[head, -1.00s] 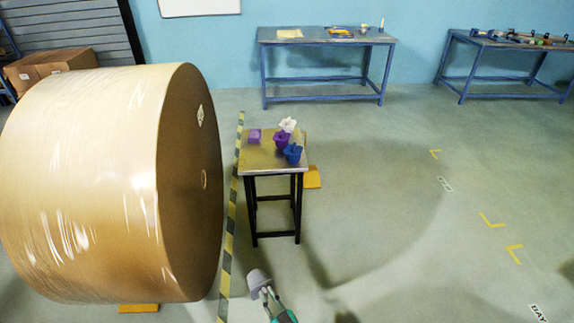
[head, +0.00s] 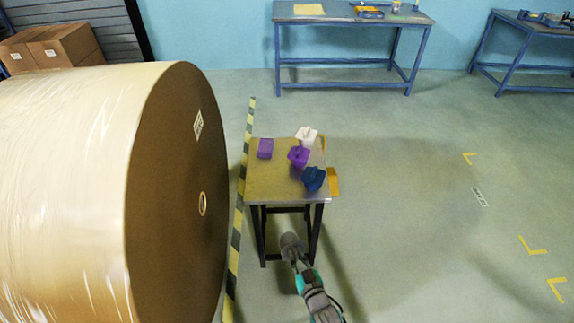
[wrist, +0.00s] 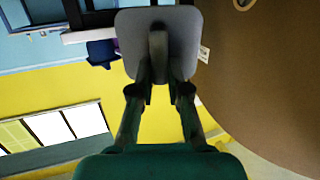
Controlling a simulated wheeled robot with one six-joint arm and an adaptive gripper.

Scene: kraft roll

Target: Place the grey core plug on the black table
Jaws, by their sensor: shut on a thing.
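The grey core plug (head: 290,243) is held at the tip of my gripper (head: 299,262), low in the middle of the head view. In the wrist view the plug (wrist: 188,48) shows its broad grey face, and both fingers of my gripper (wrist: 160,75) close on its central stem. The black table (head: 268,188) has dark legs and a worn, brownish top. The plug is in front of the table's near edge in the picture and appears apart from it. Its height relative to the top is hard to tell.
On the table are a purple block (head: 265,148), a white plug-like piece (head: 307,134), a purple one (head: 298,156) and a dark blue one (head: 313,179). The front left of the top is bare. A huge kraft roll (head: 170,190) stands left; open floor lies right.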

